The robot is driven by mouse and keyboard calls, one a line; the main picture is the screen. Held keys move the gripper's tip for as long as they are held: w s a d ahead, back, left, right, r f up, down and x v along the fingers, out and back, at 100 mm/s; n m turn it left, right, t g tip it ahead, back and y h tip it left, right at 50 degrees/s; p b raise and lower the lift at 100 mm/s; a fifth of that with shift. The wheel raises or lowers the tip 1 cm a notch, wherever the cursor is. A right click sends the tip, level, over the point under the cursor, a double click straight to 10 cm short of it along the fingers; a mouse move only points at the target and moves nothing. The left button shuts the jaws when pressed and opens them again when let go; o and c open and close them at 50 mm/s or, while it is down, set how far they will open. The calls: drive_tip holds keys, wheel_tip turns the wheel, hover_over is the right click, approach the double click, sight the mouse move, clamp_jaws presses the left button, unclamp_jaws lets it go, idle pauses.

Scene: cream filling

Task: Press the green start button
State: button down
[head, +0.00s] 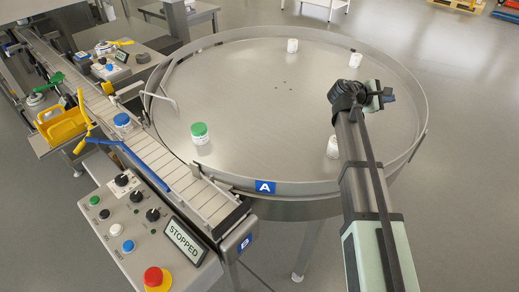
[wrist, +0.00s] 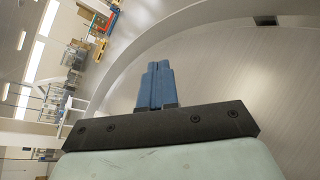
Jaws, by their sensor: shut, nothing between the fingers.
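The green start button (head: 94,200) is at the upper left of the grey control panel (head: 97,232), at the lower left of the head view. The panel's display (head: 185,242) reads STOPPED. My gripper (head: 388,97) is over the right side of the round steel table, far to the right of the button and not touching it. In the wrist view its blue fingers (wrist: 157,70) are together with nothing between them. The button is not in the wrist view.
The panel also carries black knobs (head: 137,196), a white button (head: 115,230), a blue button (head: 128,246) and a red mushroom button (head: 155,278). A conveyor (head: 190,185) runs between panel and round table (head: 270,110). Several jars, one green-lidded (head: 200,134), stand on the table.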

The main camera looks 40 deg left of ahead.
drive_tip(key=s+a+n+g+y, duration=0.1)
drive_tip(key=s+a+n+y, duration=0.6)
drive_tip(key=s+a, duration=2.85)
drive_tip(key=n+g+y, duration=0.5)
hover_over(92, 202)
drive_tip(key=shift+f, duration=0.15)
drive_tip(key=shift+f, duration=4.3)
